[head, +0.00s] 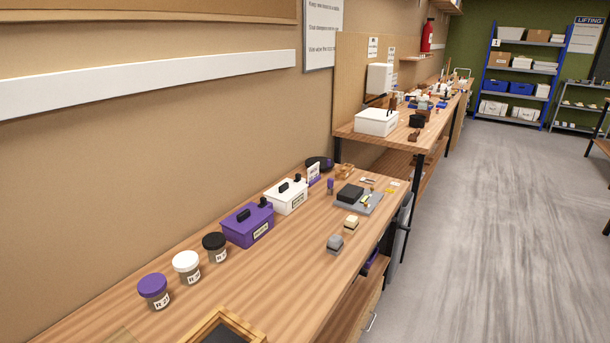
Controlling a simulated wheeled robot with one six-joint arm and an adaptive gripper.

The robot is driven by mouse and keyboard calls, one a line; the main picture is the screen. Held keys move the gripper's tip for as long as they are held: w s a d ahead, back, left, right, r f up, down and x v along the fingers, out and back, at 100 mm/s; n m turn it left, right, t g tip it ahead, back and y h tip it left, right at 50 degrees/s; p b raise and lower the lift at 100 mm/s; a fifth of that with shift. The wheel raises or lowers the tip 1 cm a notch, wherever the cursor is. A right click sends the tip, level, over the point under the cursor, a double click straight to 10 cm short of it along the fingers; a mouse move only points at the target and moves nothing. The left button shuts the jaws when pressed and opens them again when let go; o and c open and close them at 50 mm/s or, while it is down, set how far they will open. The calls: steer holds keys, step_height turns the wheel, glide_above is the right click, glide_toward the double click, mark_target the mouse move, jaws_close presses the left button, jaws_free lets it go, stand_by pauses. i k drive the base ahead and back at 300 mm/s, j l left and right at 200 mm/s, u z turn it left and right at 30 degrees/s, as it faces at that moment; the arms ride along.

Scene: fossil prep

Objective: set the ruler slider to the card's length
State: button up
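I cannot make out the ruler slider for certain. A grey tray (372,207) on the near bench carries a black block (350,193) and a small thin pale-green and yellow piece (366,201), too small to identify. A small upright white card with purple marks (313,172) stands at the back of the bench, its writing unreadable. A small yellow piece (391,190) lies right of the tray. My gripper is not in view.
A farther bench (396,136) holds more items. The grey floor (480,220) at right is clear.

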mark_target(363, 273)
steer(key=i+l+u, duration=0.1)
steer(key=i+l, duration=0.15)
steer(key=i+l+u, duration=0.15)
steer(key=l, duration=0.25)
steer(key=i+l+u, duration=0.1)
steer(key=i+l, duration=0.2)
steer(key=i+l+u, duration=0.1)
steer(key=l, duration=0.3)
steer(key=i+l+u, duration=0.15)
steer(key=i+l, duration=0.15)
steer(key=i+l+u, duration=0.1)
steer(key=l, duration=0.4)
steer(key=i+l+u, duration=0.1)
steer(key=l, duration=0.3)
steer(key=i+l+u, duration=0.15)
steer(key=l, duration=0.3)
steer(key=k+l+u, duration=0.35)
steer(key=u, duration=0.15)
steer(key=k+l+u, duration=0.1)
steer(key=k+u, duration=0.4)
